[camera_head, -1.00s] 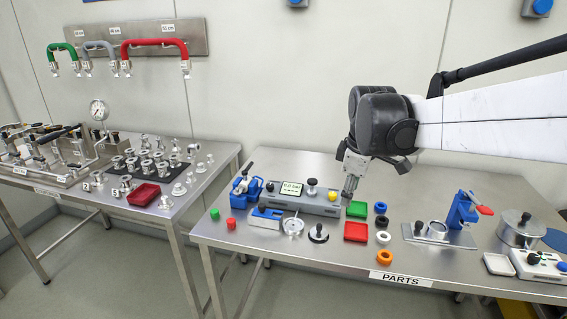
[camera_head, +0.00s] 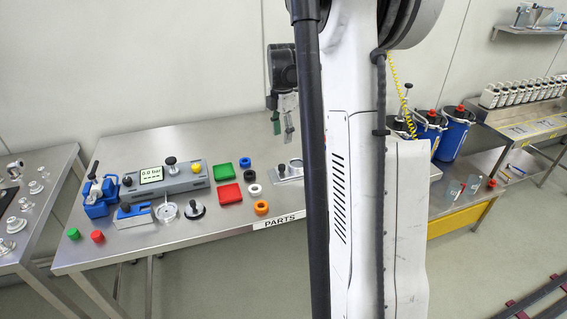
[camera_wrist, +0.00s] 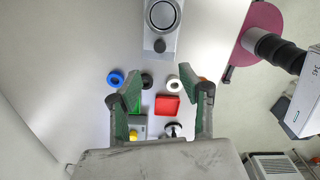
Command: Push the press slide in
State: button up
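The press slide shows in the wrist view as a grey plate (camera_wrist: 153,30) with a round seat (camera_wrist: 164,13) and a black knob (camera_wrist: 160,45) at its near end. In the head view only the left end of this plate (camera_head: 284,175) shows; my arm hides the rest and the blue press body. My gripper (camera_wrist: 162,80) is open and empty, with green-lined fingers spread apart. In the head view, my gripper (camera_head: 283,122) hangs above the table near the plate's left end and looks clear of it.
A red tray (camera_head: 230,194), a green tray (camera_head: 223,171) and several rings, one orange (camera_head: 261,207), lie left of the plate. A gauge block with a display (camera_head: 151,175) stands farther left. Blue canisters (camera_head: 452,135) stand at the right.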

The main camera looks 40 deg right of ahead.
aim_at(282, 165)
notch_tip(282, 165, down, 13)
jog(key=shift+r+p, duration=0.15)
jog(key=shift+p, duration=0.15)
grip_shut()
dwell(0.4)
